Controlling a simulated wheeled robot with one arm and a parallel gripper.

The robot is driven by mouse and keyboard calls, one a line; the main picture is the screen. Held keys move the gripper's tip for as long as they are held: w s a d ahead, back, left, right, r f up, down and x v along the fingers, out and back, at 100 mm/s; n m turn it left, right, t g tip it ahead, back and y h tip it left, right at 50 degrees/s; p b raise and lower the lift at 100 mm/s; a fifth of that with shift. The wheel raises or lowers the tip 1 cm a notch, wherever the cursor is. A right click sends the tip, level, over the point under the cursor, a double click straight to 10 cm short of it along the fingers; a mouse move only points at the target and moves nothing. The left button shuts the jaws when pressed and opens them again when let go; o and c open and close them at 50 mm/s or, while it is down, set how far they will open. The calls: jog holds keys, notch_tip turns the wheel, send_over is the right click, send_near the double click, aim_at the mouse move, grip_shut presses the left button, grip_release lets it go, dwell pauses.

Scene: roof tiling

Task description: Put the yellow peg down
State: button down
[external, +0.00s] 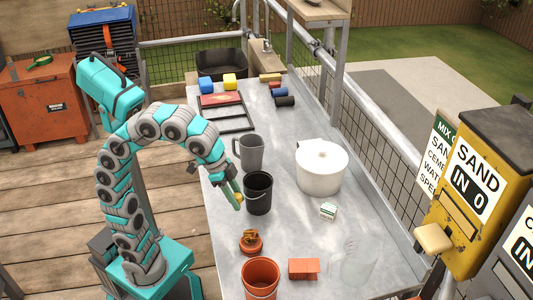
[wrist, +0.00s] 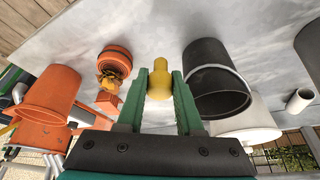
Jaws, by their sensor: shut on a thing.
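The yellow peg (wrist: 159,80) is a short round piece with a narrower top. It sits between the two green fingers of my gripper (wrist: 160,92) in the wrist view, and the fingers are shut on it. In the external view my gripper (external: 236,196) hangs over the left side of the grey table (external: 305,225), just left of the black bucket. A bit of the yellow peg (external: 238,198) shows at the fingertips. The gap between peg and tabletop is hard to tell.
A black bucket (external: 258,192) stands right beside my gripper. A grey jug (external: 251,152) is behind it, and a white pot (external: 321,167) further right. An orange bucket (external: 261,278), an orange coiled item (external: 250,242) and an orange block (external: 303,268) are in front. Clear tabletop lies between them.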

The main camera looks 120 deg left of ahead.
jog(key=shift+s+d+f, duration=0.1)
jog(key=shift+s+f, duration=0.2)
jog(key=shift+f, duration=0.6)
jog(key=w+a, duration=0.1)
jog(key=w, duration=0.4)
jog(key=w+a+f+p, duration=0.1)
jog(key=w+a, duration=0.1)
jog(key=w, duration=0.3)
jog(key=w+a, duration=0.2)
jog(key=w, duration=0.2)
jog(key=shift+w+a+f, duration=0.15)
jog(key=shift+w+f, duration=0.05)
jog(key=shift+w, duration=0.2)
jog(key=shift+f+p, duration=0.3)
jog(key=shift+f, duration=1.45)
jog(key=shift+f, duration=0.1)
jog(key=c, duration=0.6)
grip_release()
jog(key=shift+o, duration=0.2)
jog(key=shift+r, duration=0.2)
jog(key=v, duration=1.1)
jog(key=shift+s+d+r, duration=0.2)
jog(key=shift+d+r, duration=0.05)
jog(key=shift+r, duration=0.1)
